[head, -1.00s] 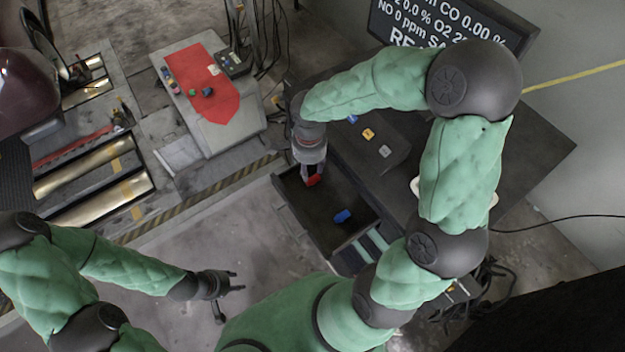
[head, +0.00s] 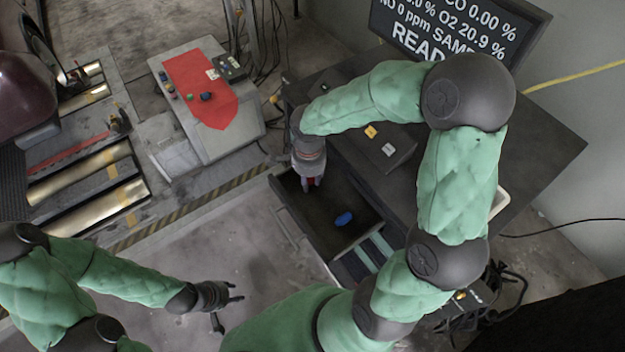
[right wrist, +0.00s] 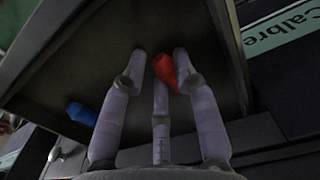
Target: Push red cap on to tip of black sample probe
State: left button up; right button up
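The red cap (right wrist: 166,70) lies in the open dark drawer (head: 372,220). A little red (head: 307,184) shows in the head view between my right gripper's fingers. My right gripper (right wrist: 159,64) points down into the drawer with its fingers around the cap. The left finger stands apart from the cap, and the right finger is close beside it. I cannot tell whether they touch. My left gripper (head: 238,292) is open and empty over bare floor at lower left. I cannot make out the black sample probe.
A blue cap (head: 343,218) lies in the same drawer, also seen in the right wrist view (right wrist: 82,113). A yellow piece (head: 370,131) and a grey piece (head: 388,150) sit on the dark desk. A red mat (head: 205,90) covers a grey cabinet. The monitor (head: 455,28) stands behind.

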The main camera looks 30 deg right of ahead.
aim_at(310, 182)
jog(key=shift+s, duration=0.1)
grip_shut()
jog(key=shift+r, duration=0.15)
jog(key=shift+r+p, duration=1.6)
jog(key=shift+r, duration=1.3)
